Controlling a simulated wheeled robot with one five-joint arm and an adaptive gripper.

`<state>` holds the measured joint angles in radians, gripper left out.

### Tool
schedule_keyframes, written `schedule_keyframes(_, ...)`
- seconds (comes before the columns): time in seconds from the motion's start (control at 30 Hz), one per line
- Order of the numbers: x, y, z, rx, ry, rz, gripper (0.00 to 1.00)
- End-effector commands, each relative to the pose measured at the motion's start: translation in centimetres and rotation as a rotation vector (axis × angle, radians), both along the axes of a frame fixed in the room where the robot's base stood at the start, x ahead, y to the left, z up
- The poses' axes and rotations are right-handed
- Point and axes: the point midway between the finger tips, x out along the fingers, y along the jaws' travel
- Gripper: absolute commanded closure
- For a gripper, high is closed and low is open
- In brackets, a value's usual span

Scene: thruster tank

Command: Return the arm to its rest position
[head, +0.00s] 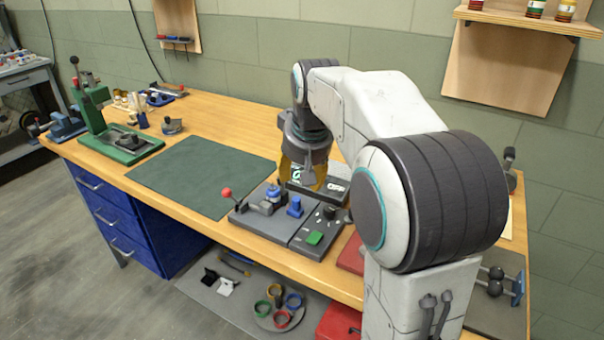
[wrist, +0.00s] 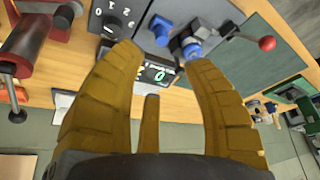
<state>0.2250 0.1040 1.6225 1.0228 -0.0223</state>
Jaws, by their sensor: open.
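My arm reaches out over the wooden workbench (head: 235,112) in the head view, with its wrist pointing down. My gripper (head: 305,176) hangs above a grey fixture plate (head: 277,221), behind its blue knob and red-ended lever. Beyond the fingertips is a small box with a lit green display (wrist: 158,74). In the head view the fingers partly hide this display box (head: 336,190).
A dark green mat (head: 203,176) lies clear to the left. A green press (head: 108,128) stands at the far left. A wall shelf (head: 530,18) is at upper right. A lower shelf holds coloured rings (head: 282,320).

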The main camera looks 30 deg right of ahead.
Motion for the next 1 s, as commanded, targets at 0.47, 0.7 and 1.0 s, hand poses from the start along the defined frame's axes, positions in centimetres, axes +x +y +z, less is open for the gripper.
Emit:
schedule_keyframes(0.47,-1.3,0.9,0.8,0.002,0.003,0.013,0.55)
schedule_keyframes(0.7,-7.7,4.4,2.5,0.006,0.026,0.071,0.55)
schedule_keyframes(1.0,-17.2,8.0,2.3,0.013,0.059,0.152,0.55)
